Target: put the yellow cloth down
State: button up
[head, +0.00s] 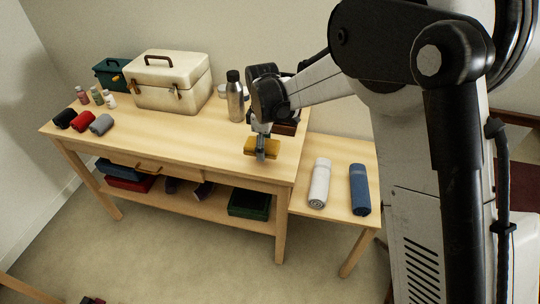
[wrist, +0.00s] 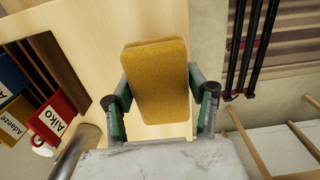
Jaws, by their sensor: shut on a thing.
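The yellow cloth (head: 250,146) is a folded block in my gripper (head: 261,152), near the front right part of the wooden table (head: 190,143). It also shows in the wrist view (wrist: 157,75), where my gripper (wrist: 160,100) is shut on it with one finger at each side. The table top lies behind the cloth in the wrist view. I cannot tell whether the cloth touches the table or hangs a little above it.
A metal bottle (head: 235,97) and a cream case (head: 167,82) stand at the back. Black, red and grey rolled cloths (head: 101,124) lie at the left. A lower side table holds a white roll (head: 320,183) and a blue roll (head: 359,189). The table's middle front is clear.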

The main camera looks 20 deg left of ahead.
aim_at(270, 146)
jog(key=shift+w+d+f, duration=0.35)
jog(key=shift+w+f, duration=0.05)
jog(key=shift+w, duration=0.2)
jog(key=shift+w+d+f, duration=0.3)
jog(key=shift+w+f, duration=0.1)
jog(key=shift+w, duration=0.2)
jog(key=shift+f+b, duration=0.45)
jog(key=shift+f, duration=1.35)
jog(key=shift+f, duration=0.1)
jog(key=shift+f+b, duration=0.35)
jog(key=shift+b, duration=0.05)
jog(key=o, duration=1.2)
jog(key=shift+r, duration=0.1)
jog(key=shift+r, duration=0.1)
